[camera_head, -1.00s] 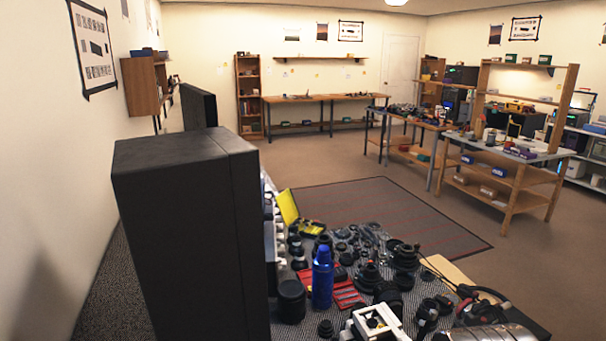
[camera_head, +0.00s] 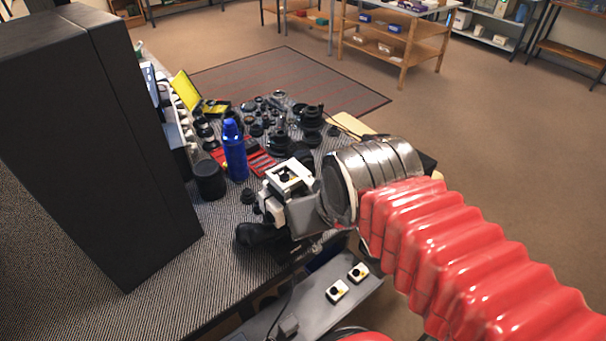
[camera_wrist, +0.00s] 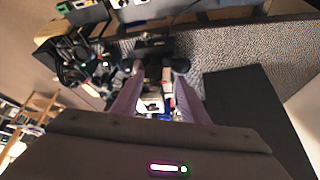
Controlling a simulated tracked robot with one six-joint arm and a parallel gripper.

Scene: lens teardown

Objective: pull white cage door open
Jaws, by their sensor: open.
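The white cage (camera_head: 290,174) is a small white square frame with a dark middle, near the front of the patterned worktop, right of a blue bottle (camera_head: 235,152). Its door cannot be told apart. My arm reaches in from the right, and its end is beside and partly in front of the cage. In the wrist view my gripper (camera_wrist: 153,72) is open, with two long fingers apart. A white piece (camera_wrist: 151,103), probably the cage, shows in the gap between the fingers. Whether a finger touches it cannot be told.
A tall black box (camera_head: 90,130) stands at left. A grey lower shelf (camera_head: 310,300) holds two small white boxes. A yellow case (camera_head: 186,91) stands open at the back.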

